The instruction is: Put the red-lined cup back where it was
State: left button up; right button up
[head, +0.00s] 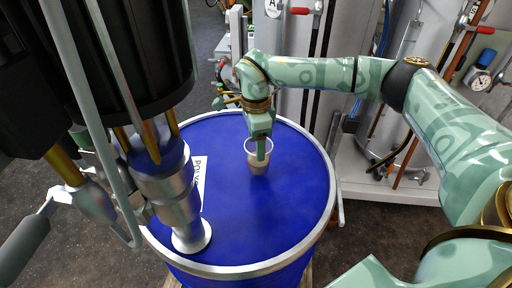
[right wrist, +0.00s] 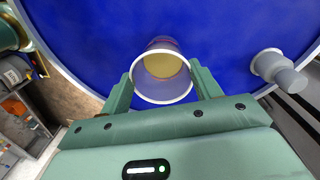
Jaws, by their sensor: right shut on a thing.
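The red-lined cup (head: 257,167) is a small, clear, tapered cup with tan or yellowish contents low inside. In the right wrist view the cup (right wrist: 163,90) shows its open rim towards the camera and a faint red line on its far side. My right gripper (head: 262,146) reaches in from the upper right, and its fingers (right wrist: 162,84) are shut on the cup from both sides. The cup is over the blue drum lid (head: 265,220); I cannot tell whether its base touches the lid. My left gripper is not in view.
A large black and metal pump (head: 170,190) stands on the drum's left part, beside a white label (head: 199,180). The lid has a raised metal rim and is clear to the right and front. Hoses and a gauge (head: 484,59) line the panel behind.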

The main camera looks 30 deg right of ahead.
jog(key=shift+f, duration=1.4)
jog(key=o, duration=0.9)
